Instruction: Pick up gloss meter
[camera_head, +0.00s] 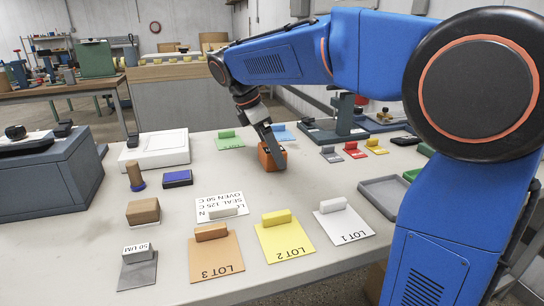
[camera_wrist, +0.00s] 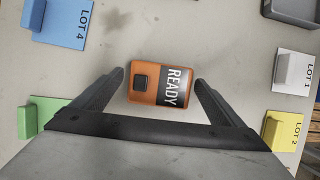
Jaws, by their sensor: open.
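The gloss meter appears to be the small orange box (camera_head: 269,159) standing on the table behind the lot cards. In the wrist view the orange box (camera_wrist: 145,84) has a black button and a dark panel reading READY. My gripper (camera_head: 275,158) points down at it in the head view and partly covers it. In the wrist view my gripper (camera_wrist: 160,78) is open, with one finger on each side of the box and a gap showing on both sides. The fingers do not appear to touch it.
Cards with blocks, LOT 1 (camera_head: 350,228), LOT 2 (camera_head: 294,242) and LOT 3 (camera_head: 225,262), lie in front. Green (camera_head: 231,143) and blue (camera_head: 291,137) cards lie behind. A grey tray (camera_head: 367,188) is at right; a white scale (camera_head: 145,159) is at left.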

